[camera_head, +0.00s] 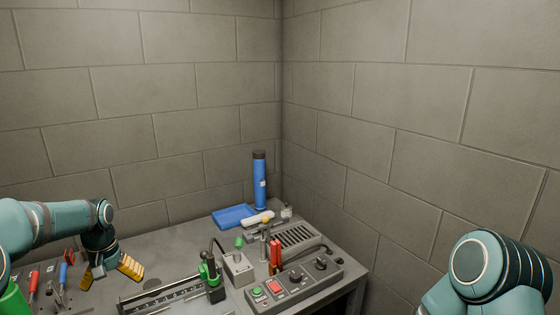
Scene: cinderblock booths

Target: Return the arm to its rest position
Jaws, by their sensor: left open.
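My left arm comes in from the left and bends down at its wrist over the left part of the grey workbench (180,252). My left gripper (108,278) is open and sits low near the bench top.
A control box (295,287) with green and red buttons stands at the bench's front right. Near it are a green-and-black clamp device (211,278), a blue tray (233,216) and a tall blue cylinder (260,182). Cinderblock walls close the back and right.

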